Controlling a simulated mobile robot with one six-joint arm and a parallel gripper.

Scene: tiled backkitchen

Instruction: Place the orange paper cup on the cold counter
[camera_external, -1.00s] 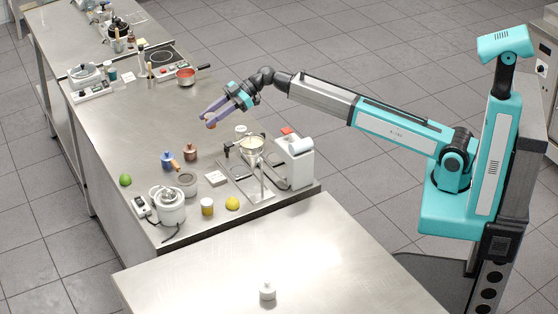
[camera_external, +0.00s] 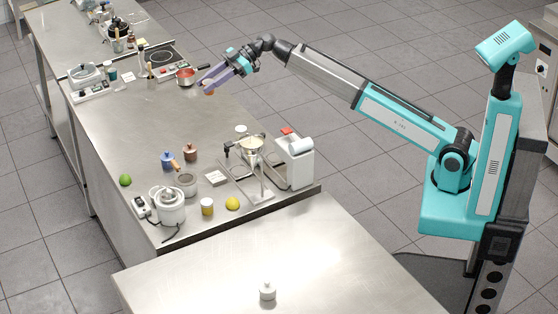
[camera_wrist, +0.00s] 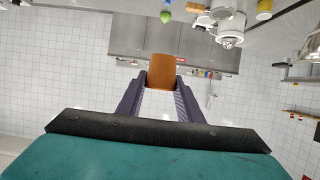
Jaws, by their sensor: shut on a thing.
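My gripper (camera_external: 206,82) is shut on the orange paper cup (camera_wrist: 161,72), which sits between the fingertips in the wrist view. In the external view the cup (camera_external: 209,87) is small and partly hidden by the fingers. It is held above the long steel counter (camera_external: 130,125), near its right edge and close to the red pan; its exact height is hard to tell. A second steel counter (camera_external: 220,275) stands in the foreground. No label shows which one is the cold counter.
A red pan (camera_external: 185,77) sits beside a black hob (camera_external: 160,57). A coffee machine (camera_external: 295,160), a grinder-like appliance (camera_external: 170,207), a lime (camera_external: 125,180) and a lemon (camera_external: 232,203) crowd the near end. The long counter's middle is clear. The foreground counter holds one small white pot (camera_external: 267,291).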

